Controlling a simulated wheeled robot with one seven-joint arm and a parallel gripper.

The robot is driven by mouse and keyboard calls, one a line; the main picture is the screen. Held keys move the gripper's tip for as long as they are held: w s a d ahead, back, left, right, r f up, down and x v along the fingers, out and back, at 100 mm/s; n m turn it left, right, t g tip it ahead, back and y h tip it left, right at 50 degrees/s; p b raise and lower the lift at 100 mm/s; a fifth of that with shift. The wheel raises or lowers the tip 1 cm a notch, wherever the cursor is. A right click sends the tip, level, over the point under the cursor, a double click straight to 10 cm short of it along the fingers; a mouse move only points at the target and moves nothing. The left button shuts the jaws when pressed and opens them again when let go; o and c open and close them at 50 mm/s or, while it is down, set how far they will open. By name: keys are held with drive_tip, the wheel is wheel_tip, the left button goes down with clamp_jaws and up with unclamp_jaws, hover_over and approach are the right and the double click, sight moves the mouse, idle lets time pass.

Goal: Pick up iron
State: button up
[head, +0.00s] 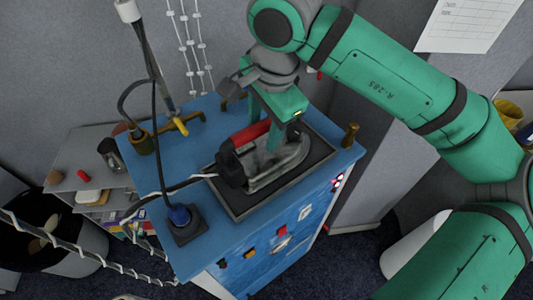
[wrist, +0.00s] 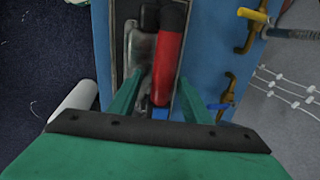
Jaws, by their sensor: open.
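The iron (head: 280,172), with a grey metal body, dark rear and red handle, rests on a dark tray (head: 238,208) on top of the blue cabinet. In the wrist view the iron's red handle (wrist: 170,55) runs up the middle. My gripper (head: 272,130) is over the iron from above, its fingers pointing down at the handle. In the wrist view my gripper (wrist: 163,80) is open, with one green finger on each side of the handle's near end. Whether the fingers touch the handle cannot be told. The gripper partly hides the iron in the head view.
A yellow-handled tap (head: 181,125) and a brass fitting (head: 350,134) stand near the edges. A grey shelf and dark bin are at left.

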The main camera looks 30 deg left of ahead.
sight(260, 151)
drive_tip(key=shift+a+f, duration=0.25)
drive_tip(key=shift+f, duration=0.7)
drive_tip(key=shift+a+f, duration=0.25)
drive_tip(key=shift+f, duration=0.65)
clamp_jaws()
drive_tip(key=shift+r, duration=0.1)
